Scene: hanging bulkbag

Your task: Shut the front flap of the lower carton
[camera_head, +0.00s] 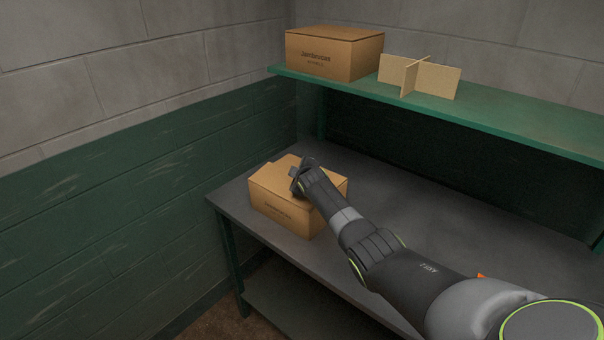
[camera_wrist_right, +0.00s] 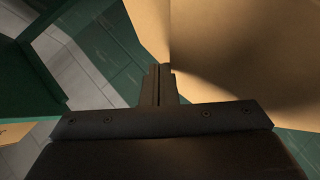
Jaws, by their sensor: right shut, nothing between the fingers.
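The lower carton (camera_head: 281,212) is a brown cardboard box with print on its front, standing on the grey table near its left end. My right gripper (camera_head: 300,178) is over the carton's top, with the fingers shut and empty. The arm hides the right part of the carton's top, so I cannot tell how each flap lies. In the right wrist view, the shut fingers (camera_wrist_right: 160,84) are close to a large brown cardboard surface (camera_wrist_right: 240,50); I cannot tell whether they touch it. My left gripper is not in view.
A closed carton (camera_head: 333,54) and a crossed cardboard divider (camera_head: 420,77) stand on the green shelf (camera_head: 500,118) above the grey table (camera_head: 400,205). A block wall stands on the left. The table right of the carton is largely clear behind my arm. A small orange thing (camera_head: 482,276) shows beside my arm.

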